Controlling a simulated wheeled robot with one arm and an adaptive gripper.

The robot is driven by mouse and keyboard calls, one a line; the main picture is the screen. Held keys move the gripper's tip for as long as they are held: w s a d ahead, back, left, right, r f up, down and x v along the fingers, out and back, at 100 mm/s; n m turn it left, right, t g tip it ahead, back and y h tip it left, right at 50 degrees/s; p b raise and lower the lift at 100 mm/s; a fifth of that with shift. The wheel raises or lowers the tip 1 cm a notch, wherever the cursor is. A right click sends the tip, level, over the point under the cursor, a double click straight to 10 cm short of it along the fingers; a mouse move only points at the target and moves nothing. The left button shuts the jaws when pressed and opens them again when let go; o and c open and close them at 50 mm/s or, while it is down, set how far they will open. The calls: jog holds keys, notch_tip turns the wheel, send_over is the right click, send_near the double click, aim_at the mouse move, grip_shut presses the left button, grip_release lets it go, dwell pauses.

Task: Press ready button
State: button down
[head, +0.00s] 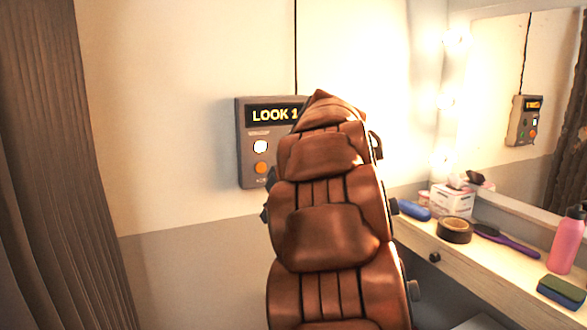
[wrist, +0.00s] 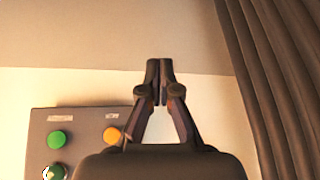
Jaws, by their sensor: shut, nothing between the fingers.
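A grey control panel (head: 246,120) hangs on the wall in the head view. Its dark display reads "LOOK 1" in yellow. Below it are a white button (head: 260,146) and an orange button (head: 260,168); my arm hides the panel's right part. The small labels are unreadable. My gripper (wrist: 160,68) is shut and empty, to the right of the buttons in the wrist view; my arm hides it in the head view.
A grey-brown curtain (head: 40,160) hangs at the left. At the right, a counter (head: 470,270) holds a tissue box (head: 452,200), tape roll (head: 454,230), brush (head: 505,240), pink bottle (head: 566,240) and sponge (head: 562,291). A lit mirror (head: 495,70) reflects the panel.

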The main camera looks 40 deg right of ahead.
jog(key=w+d+r+n+t+h+b, duration=0.1)
jog(key=d+r+n+t, duration=0.2)
jog(key=d, duration=1.3)
notch_tip(320, 180, up, 2)
jog(key=shift+w+d+r+n, duration=0.2)
jog(key=shift+d+n, duration=0.1)
jog(key=shift+d, duration=0.05)
jog(key=shift+w, duration=0.1)
jog(key=w+d+p, duration=0.2)
jog(key=w+p, duration=0.6)
jog(key=p, duration=0.1)
jog(key=shift+d, duration=0.4)
jog(key=shift+w, duration=0.2)
jog(key=shift+w+d, duration=0.15)
jog(key=shift+w, duration=0.1)
